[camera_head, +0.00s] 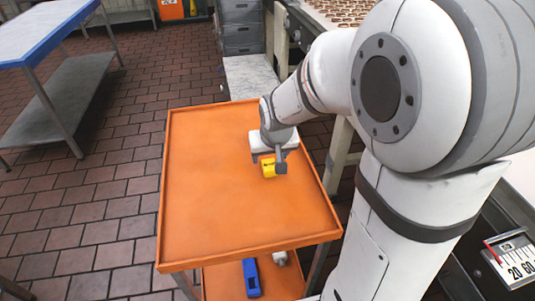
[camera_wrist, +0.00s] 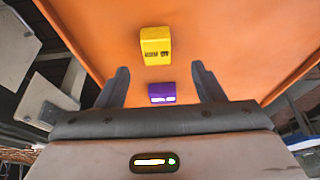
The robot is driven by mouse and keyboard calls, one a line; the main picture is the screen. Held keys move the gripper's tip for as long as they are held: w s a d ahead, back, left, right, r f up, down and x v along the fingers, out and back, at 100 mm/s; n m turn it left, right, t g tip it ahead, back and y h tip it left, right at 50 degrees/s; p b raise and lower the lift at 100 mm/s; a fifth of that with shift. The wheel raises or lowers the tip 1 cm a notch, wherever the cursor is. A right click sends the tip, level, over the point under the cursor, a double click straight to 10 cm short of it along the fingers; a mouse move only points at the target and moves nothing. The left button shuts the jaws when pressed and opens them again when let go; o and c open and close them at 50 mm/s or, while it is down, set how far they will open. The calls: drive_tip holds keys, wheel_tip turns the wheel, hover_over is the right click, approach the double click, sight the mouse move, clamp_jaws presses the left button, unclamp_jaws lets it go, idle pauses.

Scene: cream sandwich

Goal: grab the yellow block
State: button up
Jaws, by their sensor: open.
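The yellow block (camera_head: 268,168) lies on the orange cart top (camera_head: 210,190), right of its middle in the head view. In the wrist view the yellow block (camera_wrist: 155,47) has dark print on its face and is beyond my fingertips. My gripper (camera_head: 272,160) is over the cart beside the block and hides part of it in the head view. In the wrist view my gripper (camera_wrist: 158,82) is open, its two dark fingers apart with nothing held. A purple block (camera_wrist: 162,93) shows between the fingers, nearer the palm than the yellow one.
The cart top has a raised rim and is clear on its left and front. A blue object (camera_head: 251,278) lies on the lower shelf. A blue-edged table (camera_head: 45,35) stands at the upper left. A conveyor with brown pieces (camera_head: 340,10) and grey crates (camera_head: 240,28) are behind the cart.

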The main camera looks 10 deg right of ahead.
sight(269, 165)
drive_tip(key=x, duration=0.7)
drive_tip(key=shift+s+d, duration=0.1)
drive_tip(key=shift+d, duration=0.1)
drive_tip(key=c, duration=1.1)
